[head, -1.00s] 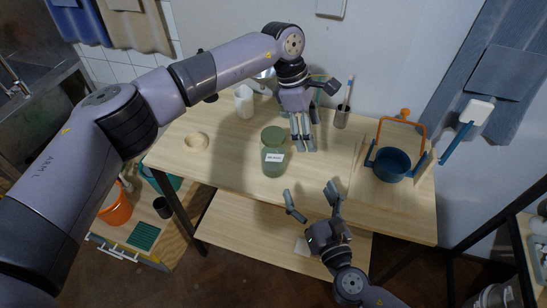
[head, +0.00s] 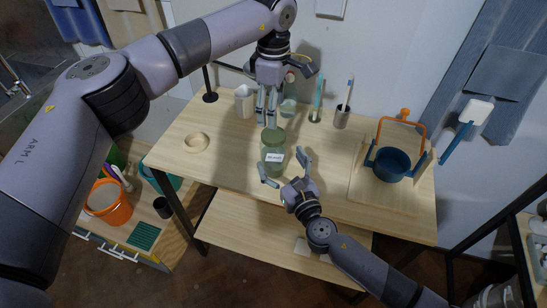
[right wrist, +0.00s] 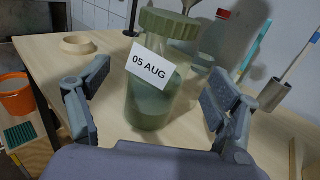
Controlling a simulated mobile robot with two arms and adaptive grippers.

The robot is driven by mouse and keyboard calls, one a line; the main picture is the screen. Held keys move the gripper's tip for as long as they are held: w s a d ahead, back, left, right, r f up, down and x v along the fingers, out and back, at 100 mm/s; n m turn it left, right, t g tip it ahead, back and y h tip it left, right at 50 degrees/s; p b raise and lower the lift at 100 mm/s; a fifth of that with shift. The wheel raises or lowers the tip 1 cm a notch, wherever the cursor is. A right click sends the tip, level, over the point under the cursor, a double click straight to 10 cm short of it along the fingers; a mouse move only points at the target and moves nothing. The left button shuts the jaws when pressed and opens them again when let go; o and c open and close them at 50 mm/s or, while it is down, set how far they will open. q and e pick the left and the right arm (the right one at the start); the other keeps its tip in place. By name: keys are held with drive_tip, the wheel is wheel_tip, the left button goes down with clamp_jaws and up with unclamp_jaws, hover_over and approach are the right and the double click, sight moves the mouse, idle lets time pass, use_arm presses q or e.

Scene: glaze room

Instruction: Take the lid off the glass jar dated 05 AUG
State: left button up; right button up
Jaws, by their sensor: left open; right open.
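The glass jar (head: 271,160) stands upright on the wooden table, with a white label. In the right wrist view the jar (right wrist: 155,100) is greenish, and its label reads 05 AUG. Its green ribbed lid (right wrist: 169,24) is on top; the lid also shows in the head view (head: 273,136). My left gripper (head: 268,122) is open and points down just above the lid; whether it touches the lid I cannot tell. My right gripper (head: 285,170) is open at the near side of the jar. In its wrist view the fingers (right wrist: 152,105) are on both sides of the jar, apart from it.
A wooden ring (head: 195,142) lies left of the jar. A white cup (head: 244,101), a clear bottle (head: 288,106) and a brush holder (head: 341,117) stand behind. A blue pot (head: 391,164) with an orange handle sits on a board at right. The table's front edge is close.

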sight(273, 148)
drive_tip(key=x, duration=0.5)
drive_tip(key=shift+w+a, duration=0.1)
drive_tip(key=shift+w, duration=0.1)
drive_tip(key=shift+c, duration=0.3)
